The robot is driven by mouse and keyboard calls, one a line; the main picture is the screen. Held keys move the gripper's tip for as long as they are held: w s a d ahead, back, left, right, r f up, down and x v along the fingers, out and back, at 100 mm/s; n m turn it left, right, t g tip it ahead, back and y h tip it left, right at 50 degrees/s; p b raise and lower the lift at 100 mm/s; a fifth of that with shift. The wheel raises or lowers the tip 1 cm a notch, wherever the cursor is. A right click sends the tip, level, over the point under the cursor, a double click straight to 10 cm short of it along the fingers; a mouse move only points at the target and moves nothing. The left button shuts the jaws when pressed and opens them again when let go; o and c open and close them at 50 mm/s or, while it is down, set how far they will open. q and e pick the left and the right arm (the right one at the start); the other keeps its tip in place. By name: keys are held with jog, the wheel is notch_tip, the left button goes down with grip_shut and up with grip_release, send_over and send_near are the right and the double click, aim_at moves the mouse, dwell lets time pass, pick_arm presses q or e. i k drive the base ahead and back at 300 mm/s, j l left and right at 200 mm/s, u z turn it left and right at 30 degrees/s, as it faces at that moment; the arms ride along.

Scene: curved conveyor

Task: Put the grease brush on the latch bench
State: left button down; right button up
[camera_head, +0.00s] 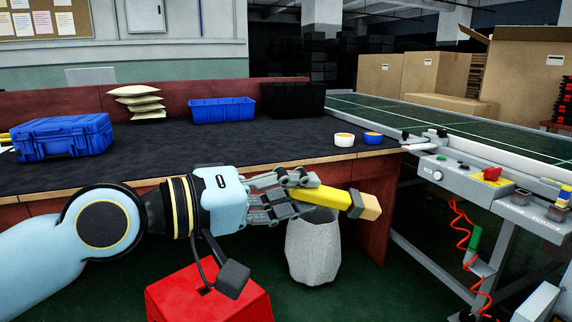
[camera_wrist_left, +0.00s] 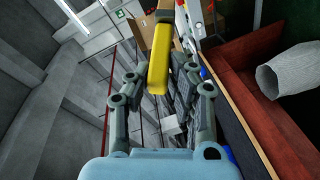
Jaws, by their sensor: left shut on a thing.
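The grease brush (camera_head: 335,199) has a yellow handle, a dark band and a tan tip, and it points to the right. My left gripper (camera_head: 300,195) is shut on its handle, and holds it in the air in front of the bench's front edge. The brush handle (camera_wrist_left: 158,65) also shows in the left wrist view, between the fingers of the left gripper (camera_wrist_left: 160,95). A long bench (camera_head: 240,150) with a dark top and wooden edge lies behind; I cannot tell whether it is the latch bench. My right gripper is not in view.
A grey-white basket (camera_head: 313,247) and red box (camera_head: 209,293) stand below. The conveyor (camera_head: 470,131) is right.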

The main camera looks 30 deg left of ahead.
aim_at(156, 156)
jog(key=j, duration=1.65)
jog(key=k+j, duration=0.1)
jog(key=j, duration=1.5)
jog(key=i+j, duration=0.25)
jog(key=j, duration=0.15)
jog(key=i+j, duration=0.25)
jog(key=j, duration=0.15)
